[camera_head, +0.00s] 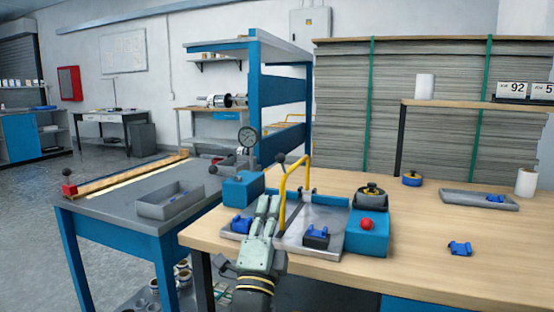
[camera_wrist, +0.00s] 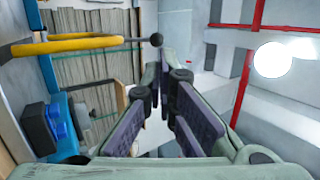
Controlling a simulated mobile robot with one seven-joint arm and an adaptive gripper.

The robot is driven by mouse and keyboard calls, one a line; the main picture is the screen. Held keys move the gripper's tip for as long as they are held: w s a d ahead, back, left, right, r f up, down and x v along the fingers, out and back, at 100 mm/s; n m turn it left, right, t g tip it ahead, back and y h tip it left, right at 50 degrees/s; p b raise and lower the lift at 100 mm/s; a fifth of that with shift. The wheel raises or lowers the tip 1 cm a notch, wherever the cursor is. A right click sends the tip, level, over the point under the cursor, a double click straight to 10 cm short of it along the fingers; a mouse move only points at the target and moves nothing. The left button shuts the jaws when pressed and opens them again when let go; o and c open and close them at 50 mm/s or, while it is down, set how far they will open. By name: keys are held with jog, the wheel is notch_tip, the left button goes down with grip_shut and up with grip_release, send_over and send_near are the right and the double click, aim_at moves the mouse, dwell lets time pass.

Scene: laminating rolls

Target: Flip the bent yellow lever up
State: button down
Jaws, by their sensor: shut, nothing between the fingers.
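The bent yellow lever (camera_head: 282,205) stands raised above the blue fixture on the wooden bench, its bend at the top, with a dark ball near its upper end. In the wrist view the lever (camera_wrist: 70,44) crosses the upper left, ending in a black ball (camera_wrist: 156,40) above my fingertips. My gripper (camera_head: 268,205) is shut and empty, just left of the lever's lower part in the head view. Its fingers also show in the wrist view (camera_wrist: 160,85). I cannot tell whether they touch the lever.
The fixture's blue block with a red button (camera_head: 367,224) stands to the right. A grey tray (camera_head: 170,200) lies on the left table. A blue clip (camera_head: 459,248) and a grey tray (camera_head: 480,200) lie on the bench at right. Bare bench lies between the fixture and that clip.

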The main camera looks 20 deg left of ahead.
aim_at(279, 160)
jog(key=p+x, duration=0.3)
jog(key=x, duration=0.1)
jog(key=p+x, duration=0.4)
jog(key=shift+r, duration=0.4)
jog(key=shift+w+a+r+p, duration=0.15)
jog(key=shift+w+p, duration=0.4)
jog(key=shift+w, duration=0.15)
